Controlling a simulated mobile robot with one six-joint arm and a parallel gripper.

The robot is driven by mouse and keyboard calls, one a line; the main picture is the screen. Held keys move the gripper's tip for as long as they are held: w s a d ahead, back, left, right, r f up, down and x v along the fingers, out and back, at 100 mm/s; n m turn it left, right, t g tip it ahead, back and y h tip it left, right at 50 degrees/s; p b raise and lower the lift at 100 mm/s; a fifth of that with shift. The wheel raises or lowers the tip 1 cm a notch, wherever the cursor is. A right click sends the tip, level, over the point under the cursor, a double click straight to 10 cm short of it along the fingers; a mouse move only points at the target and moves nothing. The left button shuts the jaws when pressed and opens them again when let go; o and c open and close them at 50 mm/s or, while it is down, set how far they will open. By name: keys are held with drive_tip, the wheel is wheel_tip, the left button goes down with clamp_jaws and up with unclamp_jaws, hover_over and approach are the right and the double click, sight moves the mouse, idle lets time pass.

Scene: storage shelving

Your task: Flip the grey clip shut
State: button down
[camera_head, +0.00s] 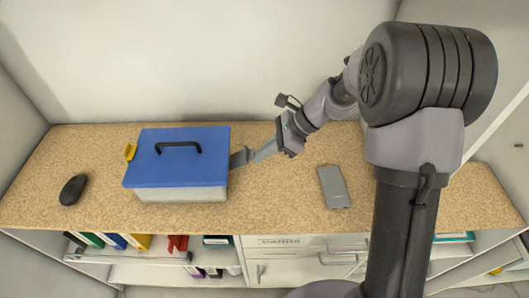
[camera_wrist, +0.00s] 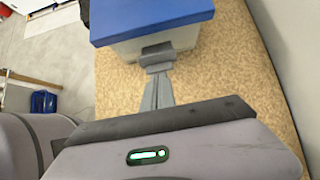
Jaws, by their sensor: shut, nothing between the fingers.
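A box with a blue lid (camera_head: 178,167) and a pale body stands on the cork-coloured worktop, its black handle on top. The grey clip (camera_head: 239,158) is on the box's right side and sticks outward; it also shows in the wrist view (camera_wrist: 157,54). A yellow clip (camera_head: 130,152) is on the left side. My gripper (camera_head: 252,154) is shut and empty, its fingertips right at the grey clip. In the wrist view the fingers (camera_wrist: 158,78) reach the clip's outer edge; I cannot tell whether they touch it.
A grey phone-like device (camera_head: 334,187) lies to the right of the box. A black mouse (camera_head: 73,189) lies to the left. Drawers and shelves with coloured binders (camera_head: 115,241) are below.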

sight(245, 152)
drive_tip(key=r+h+p, duration=0.1)
drive_tip(key=p, duration=0.2)
drive_tip(key=a+r+h+p, duration=0.1)
drive_tip(key=r+h+p, duration=0.1)
drive_tip(key=p, duration=0.1)
drive_tip(key=a+r+h+p, duration=0.1)
drive_tip(key=p, duration=0.2)
drive_tip(key=shift+w+a+r+h+p, duration=0.1)
drive_tip(key=shift+a+r+h+p, duration=0.05)
drive_tip(key=shift+a+h+p, duration=0.2)
drive_tip(key=h+p, duration=0.1)
drive_tip(key=p, duration=0.1)
drive_tip(key=a+h+p, duration=0.1)
drive_tip(key=shift+a+r+p, duration=0.25)
drive_tip(key=shift+r+p, duration=0.1)
drive_tip(key=shift+a+r, duration=0.1)
drive_tip(key=shift+a, duration=0.5)
drive_tip(key=shift+r+p, duration=0.6)
drive_tip(key=shift+r, duration=0.2)
